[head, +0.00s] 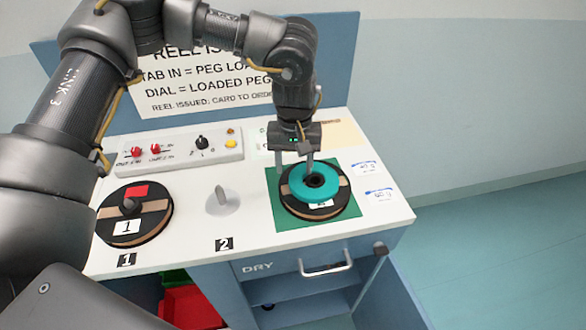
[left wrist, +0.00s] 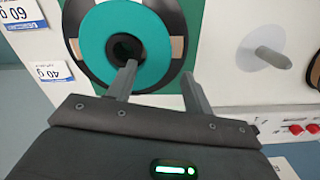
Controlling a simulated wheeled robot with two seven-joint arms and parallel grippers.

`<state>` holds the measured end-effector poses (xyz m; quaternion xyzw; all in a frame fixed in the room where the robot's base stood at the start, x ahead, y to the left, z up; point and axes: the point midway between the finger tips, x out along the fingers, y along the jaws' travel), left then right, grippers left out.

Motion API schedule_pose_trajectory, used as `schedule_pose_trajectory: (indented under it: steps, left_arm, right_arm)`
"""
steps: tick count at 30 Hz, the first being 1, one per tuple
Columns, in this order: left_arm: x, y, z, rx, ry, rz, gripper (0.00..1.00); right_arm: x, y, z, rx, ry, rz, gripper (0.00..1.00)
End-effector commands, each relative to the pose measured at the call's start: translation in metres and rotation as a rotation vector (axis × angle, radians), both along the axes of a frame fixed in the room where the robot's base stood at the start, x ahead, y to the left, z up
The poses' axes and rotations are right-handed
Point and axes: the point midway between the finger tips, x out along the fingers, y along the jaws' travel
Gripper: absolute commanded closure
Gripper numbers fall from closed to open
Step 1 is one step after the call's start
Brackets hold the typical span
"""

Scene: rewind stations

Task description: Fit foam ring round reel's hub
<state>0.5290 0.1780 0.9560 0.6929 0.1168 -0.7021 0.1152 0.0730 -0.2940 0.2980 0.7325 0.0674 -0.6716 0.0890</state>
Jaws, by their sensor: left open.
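The teal foam ring (head: 331,189) lies over the black and brown reel (head: 336,209) on the green mat. In the left wrist view the ring (left wrist: 97,50) looks roughly centred on the reel (left wrist: 178,47), with the dark hub (left wrist: 126,46) showing in its opening. I cannot tell how far down the ring sits. My left gripper (head: 304,160) is open just above the ring's far side. In the left wrist view its fingers (left wrist: 159,76) are apart with nothing between them, one tip near the hub. My right gripper is not in view.
Another reel (head: 151,222) with a red patch sits at station 1 on the left. A bare grey peg (head: 220,202) stands at station 2. A control box (head: 185,151) with knobs is behind. The DRY drawer (head: 305,262) is below the worktop's front edge.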

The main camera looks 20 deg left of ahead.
Motion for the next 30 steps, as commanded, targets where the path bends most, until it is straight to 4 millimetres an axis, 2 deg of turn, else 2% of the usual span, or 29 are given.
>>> schedule_pose_trajectory:
  steps: [1, 6, 12, 18, 30]
  left_arm:
    - [0.002, 0.001, 0.015, 0.0, -0.009, 0.003, 0.49]
    - [0.003, 0.002, 0.056, 0.002, -0.012, 0.006, 0.49]
    - [0.003, 0.001, 0.088, 0.0, -0.01, 0.006, 0.49]
    - [0.003, 0.001, 0.099, -0.001, -0.01, 0.006, 0.49]
    - [0.004, 0.0, 0.099, -0.002, -0.01, 0.005, 0.49]
  right_arm:
    - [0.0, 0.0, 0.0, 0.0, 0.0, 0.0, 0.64]
    - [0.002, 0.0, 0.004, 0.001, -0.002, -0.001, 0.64]
    - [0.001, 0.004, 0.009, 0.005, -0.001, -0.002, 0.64]
    - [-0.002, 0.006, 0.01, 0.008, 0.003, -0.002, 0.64]
    - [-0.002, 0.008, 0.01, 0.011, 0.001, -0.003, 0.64]
